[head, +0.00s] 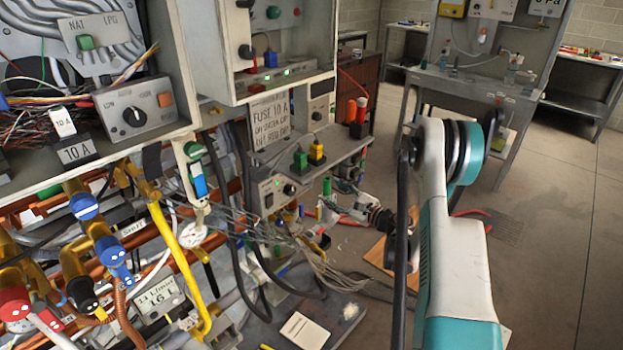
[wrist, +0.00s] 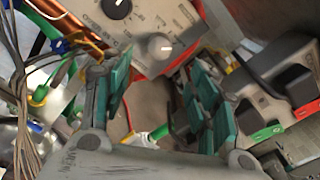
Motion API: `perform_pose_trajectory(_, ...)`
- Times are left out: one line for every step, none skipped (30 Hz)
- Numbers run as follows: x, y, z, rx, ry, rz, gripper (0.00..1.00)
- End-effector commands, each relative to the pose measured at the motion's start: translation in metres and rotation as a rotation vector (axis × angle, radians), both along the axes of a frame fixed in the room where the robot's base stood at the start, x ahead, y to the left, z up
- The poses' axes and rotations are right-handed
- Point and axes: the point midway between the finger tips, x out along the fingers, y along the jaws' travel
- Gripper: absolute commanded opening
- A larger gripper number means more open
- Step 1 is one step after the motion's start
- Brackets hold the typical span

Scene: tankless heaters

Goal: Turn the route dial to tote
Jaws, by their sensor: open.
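My gripper (wrist: 160,100) is open in the wrist view, with green-padded fingers spread apart and nothing between them. A pale panel (wrist: 135,30) with a reddish-orange edge lies beyond the fingertips. It carries a black dial (wrist: 118,8) at the top edge and a grey round dial (wrist: 160,47) with a pale pointer mark. Its lettering is too blurred to read, so I cannot tell which is the route dial. The fingers do not appear to touch either dial. In the head view my arm reaches down and left; the fingertips are hard to make out among the clutter.
A grey box with a black knob (head: 289,189) sits under the shelf (head: 318,148) in the head view. A LOW/HIGH dial (head: 134,117) is at upper left. Loose wires (head: 300,250) and pipes crowd the left. Open floor (head: 550,240) is at right.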

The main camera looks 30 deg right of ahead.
Motion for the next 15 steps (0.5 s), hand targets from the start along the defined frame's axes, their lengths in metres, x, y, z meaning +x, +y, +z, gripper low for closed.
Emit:
perform_pose_trajectory(0.011,0.006,-0.002,0.000,0.000,0.004,0.54)
perform_pose_trajectory(0.017,0.008,-0.003,0.000,0.000,0.004,0.54)
perform_pose_trajectory(0.024,0.010,-0.003,-0.001,0.000,0.004,0.54)
perform_pose_trajectory(0.030,0.013,-0.004,-0.001,0.000,0.003,0.54)
perform_pose_trajectory(0.035,0.014,-0.004,-0.001,0.000,0.004,0.54)
perform_pose_trajectory(0.043,0.017,-0.004,-0.001,0.000,0.003,0.54)
perform_pose_trajectory(0.048,0.019,-0.004,-0.001,0.000,0.003,0.54)
perform_pose_trajectory(0.054,0.021,-0.004,-0.001,0.000,0.003,0.54)
perform_pose_trajectory(0.060,0.023,-0.004,-0.001,0.000,0.003,0.54)
perform_pose_trajectory(0.065,0.025,-0.004,-0.001,0.000,0.003,0.54)
perform_pose_trajectory(0.070,0.027,-0.003,-0.001,0.000,0.002,0.54)
perform_pose_trajectory(0.075,0.029,-0.003,-0.001,0.000,0.003,0.54)
perform_pose_trajectory(0.079,0.030,-0.003,-0.002,0.000,0.002,0.54)
perform_pose_trajectory(0.082,0.031,-0.003,-0.002,0.000,0.002,0.54)
perform_pose_trajectory(0.087,0.032,-0.003,-0.002,0.000,0.002,0.54)
